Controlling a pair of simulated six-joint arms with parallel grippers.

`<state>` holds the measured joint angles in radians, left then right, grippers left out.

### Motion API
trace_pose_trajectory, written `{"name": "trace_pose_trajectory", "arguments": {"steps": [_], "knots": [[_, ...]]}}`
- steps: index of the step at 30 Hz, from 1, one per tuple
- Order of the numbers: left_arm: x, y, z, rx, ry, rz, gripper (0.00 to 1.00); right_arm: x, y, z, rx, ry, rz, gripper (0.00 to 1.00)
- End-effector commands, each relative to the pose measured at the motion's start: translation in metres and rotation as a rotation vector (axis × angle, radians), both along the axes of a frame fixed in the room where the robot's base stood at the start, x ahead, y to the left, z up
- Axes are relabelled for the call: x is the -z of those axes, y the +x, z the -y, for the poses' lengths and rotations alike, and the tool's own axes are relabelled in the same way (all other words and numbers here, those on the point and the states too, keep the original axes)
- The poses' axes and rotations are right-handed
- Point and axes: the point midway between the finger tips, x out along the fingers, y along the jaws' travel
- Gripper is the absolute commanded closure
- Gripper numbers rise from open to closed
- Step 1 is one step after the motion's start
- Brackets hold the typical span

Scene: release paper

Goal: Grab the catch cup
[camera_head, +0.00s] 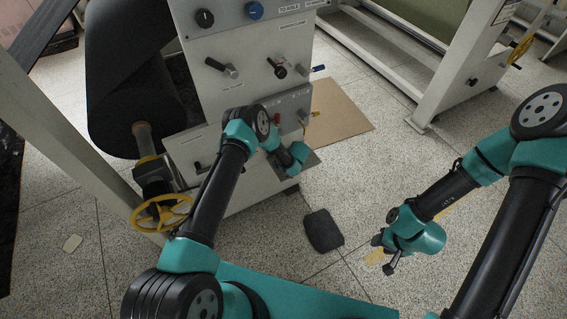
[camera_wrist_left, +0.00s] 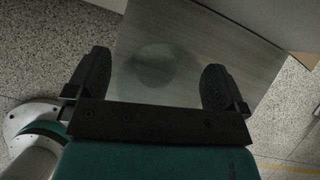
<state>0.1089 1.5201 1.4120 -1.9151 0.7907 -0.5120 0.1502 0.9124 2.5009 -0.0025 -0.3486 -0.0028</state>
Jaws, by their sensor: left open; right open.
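In the left wrist view my left gripper (camera_wrist_left: 155,62) is open, its two dark fingers spread above a grey metal plate (camera_wrist_left: 250,55). A faint dark round shape (camera_wrist_left: 152,66) shows between the fingers. I cannot tell whether it is the catch cup or a mark or shadow on the plate. In the head view my left arm reaches to the lower front of the grey machine (camera_head: 240,130), and its wrist hides most of the plate. My right gripper (camera_head: 384,254) is open and empty above the floor at the right. No cup shows clearly in the head view.
The machine panel carries several knobs and levers (camera_head: 278,67) close to my left arm. A black roll (camera_head: 125,100) and a yellow handwheel (camera_head: 162,212) stand at the left. A dark pad (camera_head: 323,230) and a brown sheet (camera_head: 340,115) lie on the floor.

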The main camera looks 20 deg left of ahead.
Motion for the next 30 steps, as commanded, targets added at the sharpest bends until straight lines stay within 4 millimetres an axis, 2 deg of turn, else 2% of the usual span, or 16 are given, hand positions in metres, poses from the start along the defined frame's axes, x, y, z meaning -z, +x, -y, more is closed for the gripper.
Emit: {"name": "trace_pose_trajectory", "arguments": {"steps": [10, 26, 30], "knots": [[-0.0003, -0.0001, 0.0002, 0.000, 0.000, 0.000, 0.01, 0.0000, 0.0000, 0.0000, 0.000, 0.000, 0.000, 0.57], [-0.0003, -0.0002, 0.0001, 0.000, 0.000, 0.000, 0.51, 0.0000, 0.0000, 0.0000, 0.000, 0.000, 0.000, 0.57], [-0.0003, -0.0001, 0.0002, -0.001, 0.000, 0.000, 0.53, 0.0000, 0.0000, 0.0000, 0.000, 0.000, 0.000, 0.57]]}}
